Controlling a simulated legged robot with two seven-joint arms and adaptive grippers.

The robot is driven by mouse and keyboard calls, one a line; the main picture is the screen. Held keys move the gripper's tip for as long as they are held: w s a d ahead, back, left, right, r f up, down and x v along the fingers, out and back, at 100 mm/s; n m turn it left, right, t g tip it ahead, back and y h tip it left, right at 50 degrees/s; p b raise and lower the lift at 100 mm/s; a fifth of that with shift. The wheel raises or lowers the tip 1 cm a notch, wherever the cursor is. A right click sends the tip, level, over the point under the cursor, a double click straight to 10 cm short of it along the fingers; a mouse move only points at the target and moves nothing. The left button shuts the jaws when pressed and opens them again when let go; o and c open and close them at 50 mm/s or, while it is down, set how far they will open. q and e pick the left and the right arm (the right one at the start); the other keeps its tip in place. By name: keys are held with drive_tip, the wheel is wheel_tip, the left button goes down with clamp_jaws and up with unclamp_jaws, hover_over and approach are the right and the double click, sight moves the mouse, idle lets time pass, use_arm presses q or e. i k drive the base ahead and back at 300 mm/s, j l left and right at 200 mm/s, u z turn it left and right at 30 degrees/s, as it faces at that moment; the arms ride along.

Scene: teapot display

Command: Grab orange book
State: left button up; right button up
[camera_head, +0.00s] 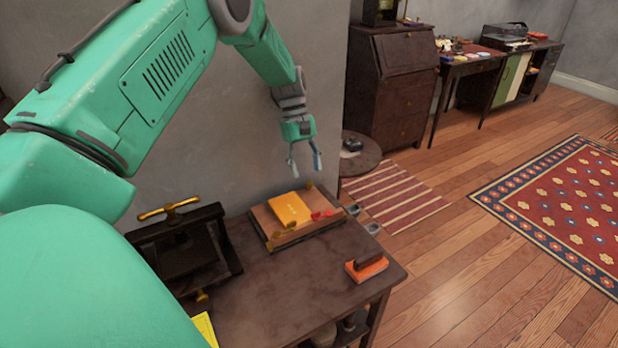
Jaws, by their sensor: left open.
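The orange book (289,210) lies flat on a wooden board (262,226) with a raised edge, on the dark table (270,285). My left gripper (305,170) is open and empty, pointing down. In the picture it is above the book, apart from it. My right gripper is not in view.
A dark press with a brass handle (170,209) stands left of the board. A red-orange block with a dark top (367,265) sits near the table's right edge. Small red and brass items lie on the board. The table's middle front is clear.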

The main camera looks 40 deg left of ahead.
sight(287, 207)
drive_tip(key=k+l, duration=0.35)
drive_tip(key=l, duration=0.15)
drive_tip(key=k+l, duration=0.4)
drive_tip(key=l, duration=0.1)
